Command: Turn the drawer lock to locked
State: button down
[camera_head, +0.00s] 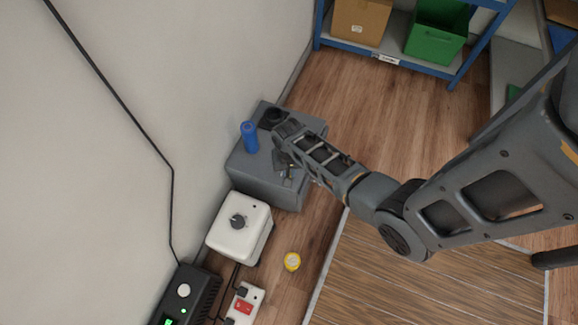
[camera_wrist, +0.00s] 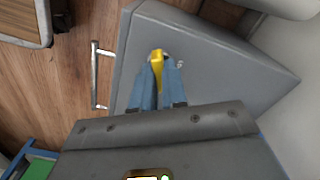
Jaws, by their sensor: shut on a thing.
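A grey drawer cabinet (camera_head: 262,178) stands against the wall, and it fills much of the wrist view (camera_wrist: 235,72). A silver bar handle (camera_wrist: 95,75) sticks out along its left edge in the wrist view. The yellow lock knob (camera_wrist: 157,62) sits on the grey face close to that edge, with small pale marks beside it. My gripper (camera_wrist: 158,78) is shut on the knob, its blue fingers on either side. In the head view my gripper (camera_head: 287,174) is at the cabinet; the knob is too small and covered there to read its turn.
A blue cylinder (camera_head: 250,137) and a black object (camera_head: 271,118) stand on the cabinet. A blue-framed shelf (camera_head: 390,55) stands behind.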

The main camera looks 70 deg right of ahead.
jog(key=n+p, duration=0.2)
jog(key=n, duration=0.4)
jog(key=shift+n, duration=0.3)
jog(key=n+p, duration=0.1)
jog(key=n, duration=0.5)
dwell(0.4)
jog(key=c, duration=1.2)
grip_release()
jog(key=shift+o, duration=0.2)
jog(key=shift+r+p, duration=1.6)
jog(key=shift+r, duration=2.25)
